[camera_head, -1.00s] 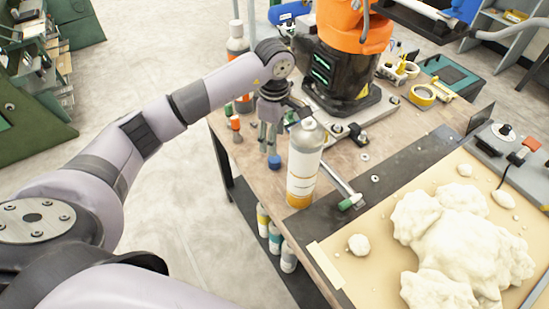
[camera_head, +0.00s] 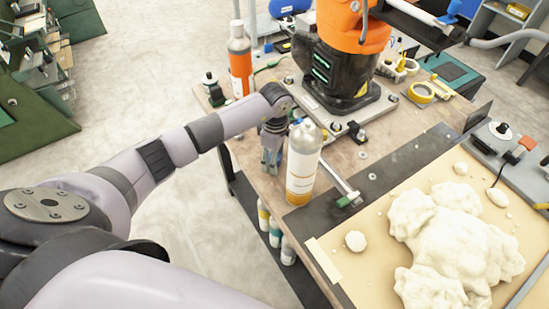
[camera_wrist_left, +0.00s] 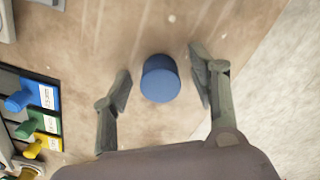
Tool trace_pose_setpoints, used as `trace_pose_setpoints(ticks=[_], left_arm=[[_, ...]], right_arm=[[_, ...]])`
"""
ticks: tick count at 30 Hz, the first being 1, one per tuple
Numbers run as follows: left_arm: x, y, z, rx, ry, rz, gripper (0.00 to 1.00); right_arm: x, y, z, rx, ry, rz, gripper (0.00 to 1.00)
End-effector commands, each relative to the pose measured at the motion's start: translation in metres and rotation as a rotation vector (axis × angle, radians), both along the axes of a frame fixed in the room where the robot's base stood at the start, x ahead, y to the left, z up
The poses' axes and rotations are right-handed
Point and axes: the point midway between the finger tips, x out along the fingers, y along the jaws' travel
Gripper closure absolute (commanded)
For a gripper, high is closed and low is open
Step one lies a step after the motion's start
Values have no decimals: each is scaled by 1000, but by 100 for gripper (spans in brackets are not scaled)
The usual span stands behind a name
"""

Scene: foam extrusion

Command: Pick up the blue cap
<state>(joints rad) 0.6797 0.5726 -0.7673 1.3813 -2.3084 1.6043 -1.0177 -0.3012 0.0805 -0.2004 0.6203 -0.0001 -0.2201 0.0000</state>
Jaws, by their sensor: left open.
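The blue cap (camera_wrist_left: 160,80) sits on the wooden table top in the left wrist view, between the two fingers of my left gripper (camera_wrist_left: 161,77). The fingers are open, with a gap on each side of the cap. In the head view my left gripper (camera_head: 271,160) points down at the table's left edge, just left of a white and orange bottle. There the cap is largely hidden by the fingers. My right gripper is not in view.
The tall white bottle (camera_head: 302,165) stands close to the right of my left gripper. An orange bottle (camera_head: 240,62) stands behind my arm. A metal bar (camera_head: 340,182) and white foam (camera_head: 450,230) lie to the right. The table edge is close on the left.

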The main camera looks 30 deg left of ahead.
Motion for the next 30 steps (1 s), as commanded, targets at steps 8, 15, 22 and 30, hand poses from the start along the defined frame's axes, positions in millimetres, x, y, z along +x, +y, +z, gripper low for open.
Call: trace_pose_setpoints(ticks=[8,15,22,30], left_arm=[[0,0,0,0,0,0,60],[0,0,1,0,0,0,76],[0,0,1,0,0,0,81],[1,0,10,0,-3,0,81]], right_arm=[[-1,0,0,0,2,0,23],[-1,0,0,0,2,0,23],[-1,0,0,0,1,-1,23],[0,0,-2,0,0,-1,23]])
